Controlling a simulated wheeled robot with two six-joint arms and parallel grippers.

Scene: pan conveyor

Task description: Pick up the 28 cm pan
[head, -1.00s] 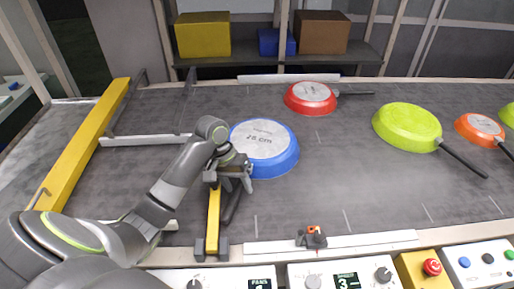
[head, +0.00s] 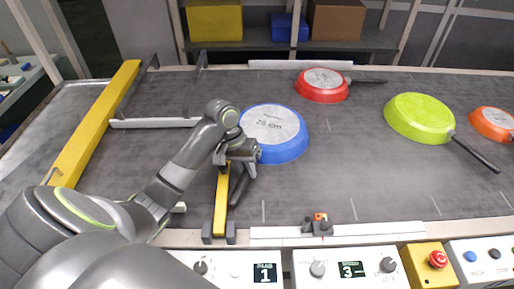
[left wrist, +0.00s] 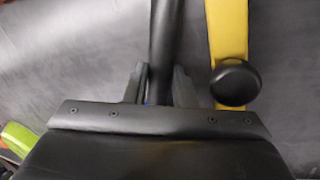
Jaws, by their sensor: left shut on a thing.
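The blue pan (head: 283,152) lies upside down on the grey conveyor belt, its pale base label reading what looks like 28 cm, though the digits are small. Its black handle (head: 239,190) points toward the front, beside a yellow bar (head: 221,200). My left gripper (head: 240,158) is at the handle near the pan's rim, shut on it. In the left wrist view the dark handle (left wrist: 162,45) runs between the two fingers (left wrist: 158,88). My right gripper is not in view.
A red pan (head: 323,92), a lime green pan (head: 419,117) and an orange pan (head: 491,123) lie farther right on the belt. A control panel with an emergency stop (head: 437,259) runs along the front. A long yellow rail (head: 97,120) crosses the left.

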